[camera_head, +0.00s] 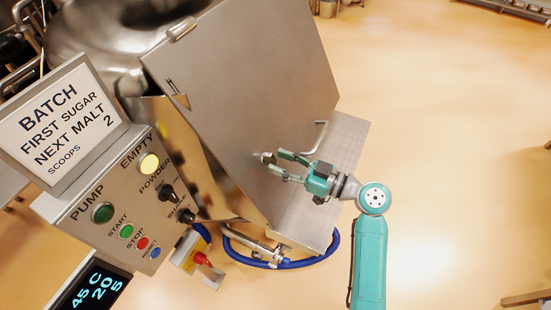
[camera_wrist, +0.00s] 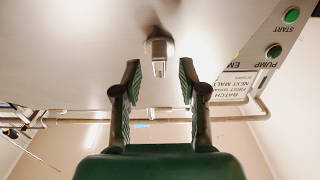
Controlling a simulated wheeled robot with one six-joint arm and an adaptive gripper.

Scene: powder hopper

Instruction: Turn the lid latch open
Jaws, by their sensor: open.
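The lid latch (camera_wrist: 159,48) is a small metal knob with a short tab on the steel lid (camera_head: 245,90). In the wrist view it lies just beyond and between my fingertips, with clear gaps either side; I cannot tell whether they touch it. In the head view the latch (camera_head: 267,157) shows at the tips of my gripper (camera_head: 279,164), partly hidden by the fingers. My gripper is open and empty, its two green-padded fingers (camera_wrist: 160,80) apart and pointing at the lid face. The lid stands steeply tilted on the hopper.
A bent metal handle (camera_head: 318,137) sticks out just above and right of my gripper. A control panel (camera_head: 130,200) with buttons and a batch sign (camera_head: 62,118) stand left. A blue hose (camera_head: 310,262) loops below the hopper. The floor at right is open.

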